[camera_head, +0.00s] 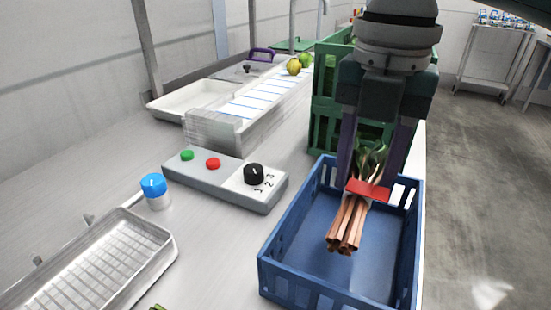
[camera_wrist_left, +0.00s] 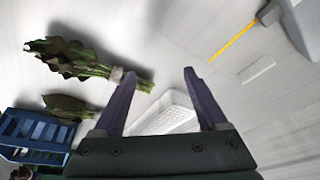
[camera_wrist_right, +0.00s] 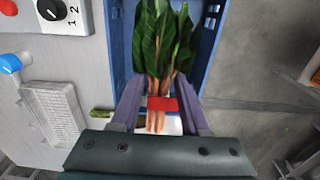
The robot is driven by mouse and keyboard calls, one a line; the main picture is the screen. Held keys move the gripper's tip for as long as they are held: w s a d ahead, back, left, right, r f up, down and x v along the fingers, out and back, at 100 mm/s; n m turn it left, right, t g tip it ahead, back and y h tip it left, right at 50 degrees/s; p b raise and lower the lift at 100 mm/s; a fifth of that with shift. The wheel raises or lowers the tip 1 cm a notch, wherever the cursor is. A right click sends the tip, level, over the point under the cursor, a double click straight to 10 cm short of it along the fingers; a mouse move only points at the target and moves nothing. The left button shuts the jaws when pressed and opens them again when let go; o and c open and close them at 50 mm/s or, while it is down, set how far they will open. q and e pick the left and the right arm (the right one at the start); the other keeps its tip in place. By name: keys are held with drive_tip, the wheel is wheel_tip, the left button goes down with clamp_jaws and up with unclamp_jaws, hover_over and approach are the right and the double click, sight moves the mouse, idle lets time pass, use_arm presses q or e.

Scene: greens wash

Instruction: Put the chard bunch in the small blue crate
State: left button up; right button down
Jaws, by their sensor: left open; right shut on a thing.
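My right gripper (camera_head: 370,188) is shut on the chard bunch (camera_head: 345,224), at its red band. The bunch hangs with its reddish stalks down and green leaves up between the fingers, inside the outline of the small blue crate (camera_head: 300,284). I cannot tell whether the stalks touch the crate floor. The right wrist view shows the dark green leaves (camera_wrist_right: 165,40) and the blue crate wall (camera_wrist_right: 207,35). My left gripper (camera_wrist_left: 159,75) is open and empty above the pale surface. It is out of the head view.
A leafy bunch with a pale band (camera_wrist_left: 75,58) lies left of my left gripper. A control box (camera_head: 225,180), a blue-capped jar (camera_head: 155,190) and a ribbed tray (camera_head: 95,262) stand left of the crate. Green crates (camera_head: 325,135) stand behind it.

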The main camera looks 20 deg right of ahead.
use_arm(q)
drive_tip(key=shift+f+b, duration=0.35)
drive_tip(key=shift+f, duration=0.15)
use_arm(e)
wheel_tip(320, 180, down, 6)
drive_tip(key=shift+f, duration=0.1)
use_arm(q)
drive_tip(key=shift+d+f+b, duration=0.25)
drive_tip(key=shift+f+b, duration=0.1)
drive_tip(key=shift+f, duration=0.05)
use_arm(e)
drive_tip(key=shift+f, duration=2.1)
drive_tip(key=shift+f, duration=0.1)
drive_tip(key=shift+c, duration=2)
unclamp_jaws()
use_arm(q)
drive_tip(key=shift+a, duration=0.1)
drive_tip(key=shift+r, duration=0.1)
use_arm(e)
drive_tip(key=shift+r, duration=0.35)
use_arm(q)
drive_tip(key=shift+r+p, duration=0.9)
drive_tip(key=shift+p, duration=0.1)
use_arm(e)
wheel_tip(320, 180, up, 11)
drive_tip(key=shift+f, duration=0.1)
drive_tip(key=shift+r, duration=0.4)
